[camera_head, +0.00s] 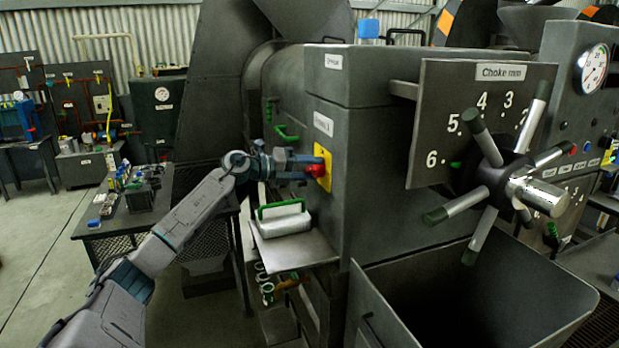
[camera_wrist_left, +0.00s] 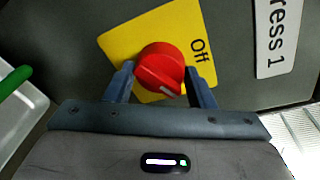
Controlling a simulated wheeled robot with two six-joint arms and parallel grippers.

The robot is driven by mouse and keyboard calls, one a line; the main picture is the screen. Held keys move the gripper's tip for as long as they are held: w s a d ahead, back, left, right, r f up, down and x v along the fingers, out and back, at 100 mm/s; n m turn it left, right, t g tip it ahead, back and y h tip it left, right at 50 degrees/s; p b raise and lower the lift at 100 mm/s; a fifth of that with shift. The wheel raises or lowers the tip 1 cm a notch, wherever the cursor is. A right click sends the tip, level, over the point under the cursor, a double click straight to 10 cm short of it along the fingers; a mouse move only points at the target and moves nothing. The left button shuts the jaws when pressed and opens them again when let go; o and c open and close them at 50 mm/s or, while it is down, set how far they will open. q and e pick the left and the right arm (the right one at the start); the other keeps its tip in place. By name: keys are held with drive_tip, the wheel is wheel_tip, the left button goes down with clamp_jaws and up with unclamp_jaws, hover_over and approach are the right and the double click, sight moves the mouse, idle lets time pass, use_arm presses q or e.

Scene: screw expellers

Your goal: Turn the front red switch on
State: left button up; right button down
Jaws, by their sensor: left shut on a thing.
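The red switch (camera_wrist_left: 160,68) is a round knob on a yellow plate (camera_wrist_left: 118,42) marked "Off", on the grey machine's side. In the wrist view its white pointer mark is at its lower right edge. My left gripper (camera_wrist_left: 162,82) has a finger on each side of the knob and is shut on it. In the head view the red switch (camera_head: 316,168) shows at the fingertips of my left gripper (camera_head: 312,168), with the yellow plate (camera_head: 324,155) behind it. My right gripper is not in view.
A label reading "ress 1" (camera_wrist_left: 275,35) is beside the plate. Below the switch a white box with a green handle (camera_head: 284,218) sits on a shelf. The choke wheel (camera_head: 497,172) stands out at the right. A table with small parts (camera_head: 130,215) is at the left.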

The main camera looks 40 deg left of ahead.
use_arm(q)
drive_tip(key=m+b, duration=0.2)
drive_tip(key=m, duration=0.1)
drive_tip(key=shift+f+y, duration=0.15)
drive_tip(key=shift+y, duration=0.15)
drive_tip(key=shift+m+b, duration=0.65)
drive_tip(key=shift+m, duration=0.15)
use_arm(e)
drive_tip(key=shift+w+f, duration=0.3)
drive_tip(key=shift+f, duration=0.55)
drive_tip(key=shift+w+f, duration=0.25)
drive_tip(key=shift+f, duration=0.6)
use_arm(q)
drive_tip(key=shift+y, duration=0.3)
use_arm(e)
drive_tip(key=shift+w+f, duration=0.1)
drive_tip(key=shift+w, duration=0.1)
use_arm(q)
drive_tip(key=o, duration=0.9)
drive_tip(key=shift+d, duration=0.1)
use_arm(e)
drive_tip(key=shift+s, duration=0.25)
use_arm(q)
drive_tip(key=shift+s, duration=0.1)
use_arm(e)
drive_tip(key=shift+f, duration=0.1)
